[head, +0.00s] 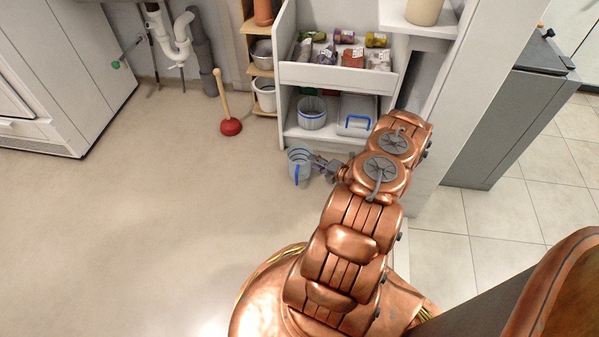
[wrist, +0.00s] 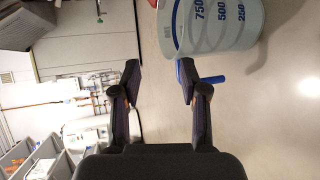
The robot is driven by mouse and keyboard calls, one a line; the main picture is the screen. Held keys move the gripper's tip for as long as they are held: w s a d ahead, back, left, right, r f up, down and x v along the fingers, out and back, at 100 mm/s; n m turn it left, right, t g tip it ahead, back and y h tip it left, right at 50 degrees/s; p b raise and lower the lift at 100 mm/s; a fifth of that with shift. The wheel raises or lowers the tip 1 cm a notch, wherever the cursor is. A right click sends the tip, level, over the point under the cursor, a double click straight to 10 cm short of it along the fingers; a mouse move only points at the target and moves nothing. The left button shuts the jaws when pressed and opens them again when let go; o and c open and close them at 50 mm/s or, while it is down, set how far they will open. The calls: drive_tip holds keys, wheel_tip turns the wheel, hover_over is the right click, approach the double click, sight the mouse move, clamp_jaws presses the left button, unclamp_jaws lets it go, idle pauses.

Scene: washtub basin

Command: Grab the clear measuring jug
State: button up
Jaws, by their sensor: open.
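The clear measuring jug (head: 299,158) with a blue handle is at the end of my arm in the head view, left of my gripper (head: 325,166). In the wrist view the jug (wrist: 222,28) fills the upper right, with blue marks 750, 500 and 250 running sideways. Its blue handle (wrist: 212,79) shows beside the right fingertip; I cannot tell whether they touch. My gripper (wrist: 159,78) is open, with nothing visible between its fingertips. The jug's far side is cut off in the wrist view.
A white shelf unit (head: 336,76) holds several packets above, and a grey basket (head: 312,113) and a clear bin with a blue handle (head: 356,118) below. A red plunger (head: 231,127) stands left. The floor left of the jug is clear.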

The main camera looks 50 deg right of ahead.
sight(299, 167)
drive_tip(key=s+a+f+t+b, duration=0.2)
drive_tip(key=s+a+f, duration=0.1)
drive_tip(key=f, duration=0.1)
drive_tip(key=w+f+b, duration=0.1)
drive_tip(key=w+b, duration=0.3)
drive_tip(key=w, duration=0.3)
drive_tip(key=shift+a+f+n, duration=0.15)
drive_tip(key=shift+a+n, duration=0.15)
drive_tip(key=shift+w, duration=0.1)
drive_tip(key=shift+c, duration=0.5)
clamp_jaws()
